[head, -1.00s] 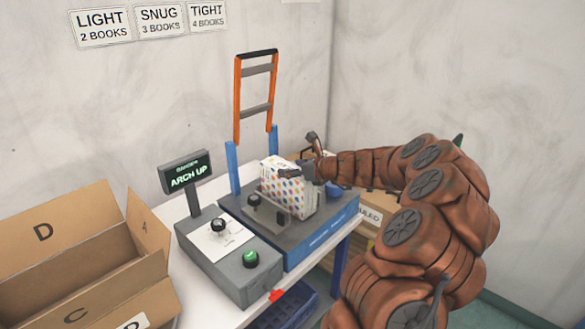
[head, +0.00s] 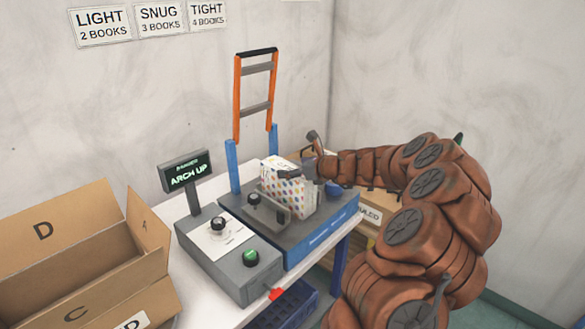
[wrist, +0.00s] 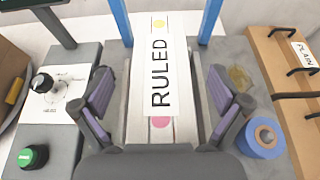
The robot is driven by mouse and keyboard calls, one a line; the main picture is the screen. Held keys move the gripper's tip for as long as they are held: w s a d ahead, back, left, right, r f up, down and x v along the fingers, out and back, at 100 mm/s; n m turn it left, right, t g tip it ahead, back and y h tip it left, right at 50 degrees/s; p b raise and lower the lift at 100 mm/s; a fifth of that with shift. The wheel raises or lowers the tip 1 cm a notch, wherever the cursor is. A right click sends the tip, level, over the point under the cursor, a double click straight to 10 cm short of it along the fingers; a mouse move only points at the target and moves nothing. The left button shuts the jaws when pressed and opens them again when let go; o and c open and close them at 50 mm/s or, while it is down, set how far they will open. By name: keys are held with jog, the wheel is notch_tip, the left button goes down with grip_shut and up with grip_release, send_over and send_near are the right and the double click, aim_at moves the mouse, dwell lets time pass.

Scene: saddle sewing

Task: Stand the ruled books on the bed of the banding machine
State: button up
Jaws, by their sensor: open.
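The banding machine (head: 310,237) has a grey bed on a blue body, and its orange arch (head: 238,100) stands raised. A white block of book with coloured dots (head: 281,187) stands upright on the bed behind a low grey fence. In the wrist view a white spine reading RULED (wrist: 159,85) lies between my fingers; I cannot tell how many books are there. My gripper (head: 306,172) is open above the bed. In the wrist view its purple-padded fingers (wrist: 162,85) are on either side of the spine, with gaps visible.
The display (head: 186,172) reads ARCH UP. A control box (head: 235,262) with a black knob and green button sits left of the bed. Open cardboard boxes (head: 75,245) stand at left. A blue tape roll (wrist: 261,137) and a wooden rack labelled PLAIN (wrist: 280,75) are at right.

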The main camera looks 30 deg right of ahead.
jog(key=v, duration=1.1)
jog(key=shift+s+r, duration=0.15)
jog(key=shift+s, duration=0.2)
